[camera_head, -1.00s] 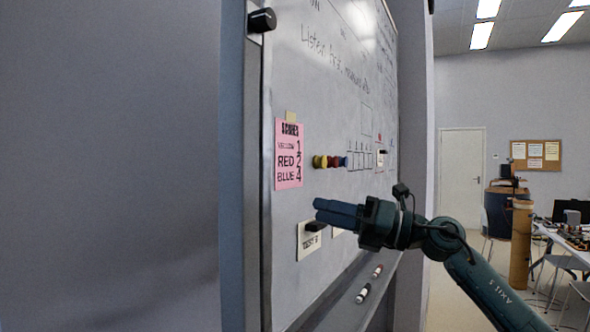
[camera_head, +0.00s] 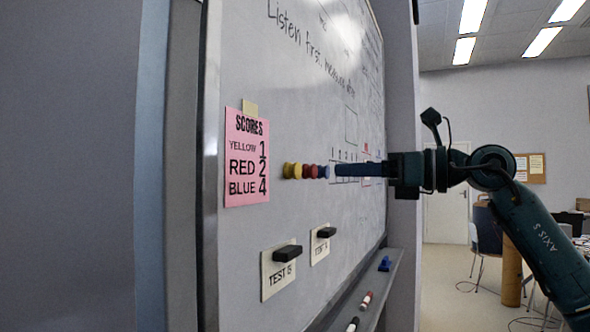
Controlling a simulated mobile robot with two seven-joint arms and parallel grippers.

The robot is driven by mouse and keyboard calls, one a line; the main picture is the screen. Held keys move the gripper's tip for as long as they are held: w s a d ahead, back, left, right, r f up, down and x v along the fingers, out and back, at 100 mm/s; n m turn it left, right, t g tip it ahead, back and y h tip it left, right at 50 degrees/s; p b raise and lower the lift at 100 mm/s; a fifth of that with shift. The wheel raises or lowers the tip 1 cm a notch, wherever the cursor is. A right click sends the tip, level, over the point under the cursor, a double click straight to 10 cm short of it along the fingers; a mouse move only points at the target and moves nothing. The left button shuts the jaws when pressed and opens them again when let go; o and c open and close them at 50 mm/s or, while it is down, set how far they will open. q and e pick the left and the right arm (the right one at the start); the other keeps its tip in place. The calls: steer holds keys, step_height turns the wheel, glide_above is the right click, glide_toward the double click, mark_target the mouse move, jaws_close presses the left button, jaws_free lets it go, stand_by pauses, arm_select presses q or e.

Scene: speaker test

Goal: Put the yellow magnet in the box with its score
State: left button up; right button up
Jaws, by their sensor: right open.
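The yellow magnet (camera_head: 289,170) sits at the left end of a row on the whiteboard, with red magnets (camera_head: 311,171) and a blue magnet (camera_head: 325,172) to its right. A pink score sheet (camera_head: 246,188) left of the row reads yellow 1, red 2, blue 4. Hand-drawn numbered boxes (camera_head: 341,155) lie right of the magnets, largely hidden behind my right gripper (camera_head: 338,170). That gripper is open, level with the row, its fingertips pointing left just right of the blue magnet. Whether it touches anything cannot be told. My left gripper is out of view.
Two cards with dark blocks, "TEST B" (camera_head: 278,279) and another (camera_head: 320,247), hang below the magnets. The board's tray (camera_head: 341,314) holds markers (camera_head: 366,300) and a blue item (camera_head: 384,264). Handwriting fills the upper board. The room lies open at right.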

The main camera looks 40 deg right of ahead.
mark_target(299, 170)
steer(key=p+x, duration=0.7)
steer(key=shift+w+a+r+p, duration=0.1)
steer(key=shift+a+r+p, duration=0.05)
steer(key=shift+r+p, duration=0.25)
steer(key=shift+w+a+f+p, duration=0.25)
steer(key=shift+w+a+p, duration=0.15)
steer(key=shift+w+p, duration=0.4)
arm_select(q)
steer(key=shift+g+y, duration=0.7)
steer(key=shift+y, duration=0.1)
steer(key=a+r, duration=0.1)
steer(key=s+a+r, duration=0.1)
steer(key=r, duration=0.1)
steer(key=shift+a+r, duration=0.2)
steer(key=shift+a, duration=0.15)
arm_select(e)
steer(key=shift+f, duration=0.1)
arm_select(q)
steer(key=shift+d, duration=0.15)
arm_select(e)
steer(key=shift+c, duration=1.4)
steer(key=c, duration=0.4)
